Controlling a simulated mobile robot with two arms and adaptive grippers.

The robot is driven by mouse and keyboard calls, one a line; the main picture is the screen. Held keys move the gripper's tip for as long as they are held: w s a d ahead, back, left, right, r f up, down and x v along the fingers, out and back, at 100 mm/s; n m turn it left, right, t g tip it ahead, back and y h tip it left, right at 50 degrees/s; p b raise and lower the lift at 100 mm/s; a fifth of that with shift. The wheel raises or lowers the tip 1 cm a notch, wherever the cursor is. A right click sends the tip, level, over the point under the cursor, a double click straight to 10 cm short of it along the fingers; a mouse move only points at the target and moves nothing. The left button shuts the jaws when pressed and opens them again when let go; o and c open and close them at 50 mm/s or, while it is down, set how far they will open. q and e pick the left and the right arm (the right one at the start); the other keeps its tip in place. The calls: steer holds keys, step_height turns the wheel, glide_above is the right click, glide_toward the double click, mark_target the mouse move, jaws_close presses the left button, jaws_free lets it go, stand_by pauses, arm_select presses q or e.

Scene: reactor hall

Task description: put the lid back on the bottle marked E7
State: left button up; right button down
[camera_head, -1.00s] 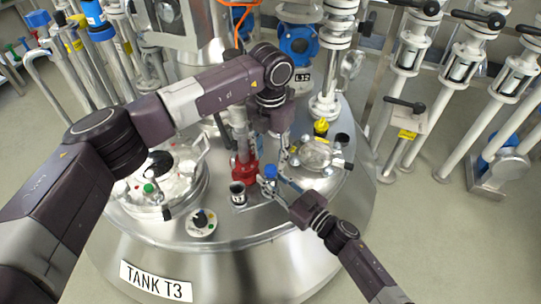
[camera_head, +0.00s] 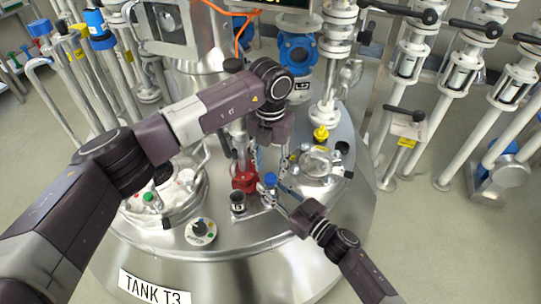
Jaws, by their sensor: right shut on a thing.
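My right gripper (camera_head: 274,190) comes in from the lower right over the tank top. It is shut on a small blue-topped thing (camera_head: 270,179); I cannot tell whether this is a loose lid or a bottle with its lid. My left gripper (camera_head: 270,163) points down just behind and above it, its fingers apart, with nothing clearly seen between them.
A red fitting (camera_head: 244,180) stands close behind the dark jar. The tank top's (camera_head: 265,230) front is clear.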

mark_target(270, 177)
arm_select(q)
steer(key=shift+f, duration=1.8)
steer(key=shift+c, duration=0.6)
jaws_close()
steer(key=shift+o, duration=1.3)
jaws_free()
step_height(270, 177, up, 12)
arm_select(e)
steer(key=c, duration=1.5)
jaws_free()
steer(key=shift+o, duration=0.2)
